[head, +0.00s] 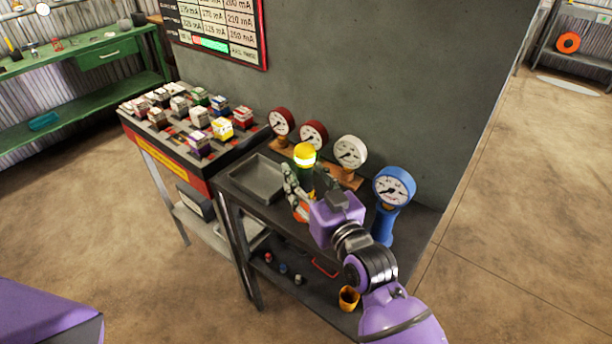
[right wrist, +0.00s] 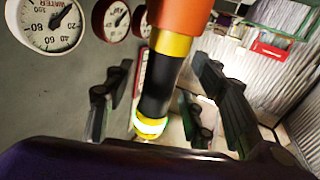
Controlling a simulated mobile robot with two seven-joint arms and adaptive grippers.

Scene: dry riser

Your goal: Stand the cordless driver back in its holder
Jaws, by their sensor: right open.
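An upright tool with a yellow top and glowing pale ring (head: 305,155), a black middle and an orange lower part stands on the dark bench; it seems to be the cordless driver. In the right wrist view its black section (right wrist: 158,82) shows between my fingers, orange end up in the picture. My right gripper (head: 299,188) is open, its fingers on both sides of the tool; contact cannot be told. The fingers also show in the right wrist view (right wrist: 165,105). I cannot identify the holder for sure; an orange cup (head: 348,298) sits on the lower shelf. My left gripper is out of view.
Red gauges (head: 281,122) and a white gauge (head: 350,152) stand behind the tool, a blue gauge (head: 393,190) to its right. A shallow grey tray (head: 256,178) lies to its left. A rack of small boxes (head: 190,115) adjoins the bench. The floor (head: 510,220) at right is clear.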

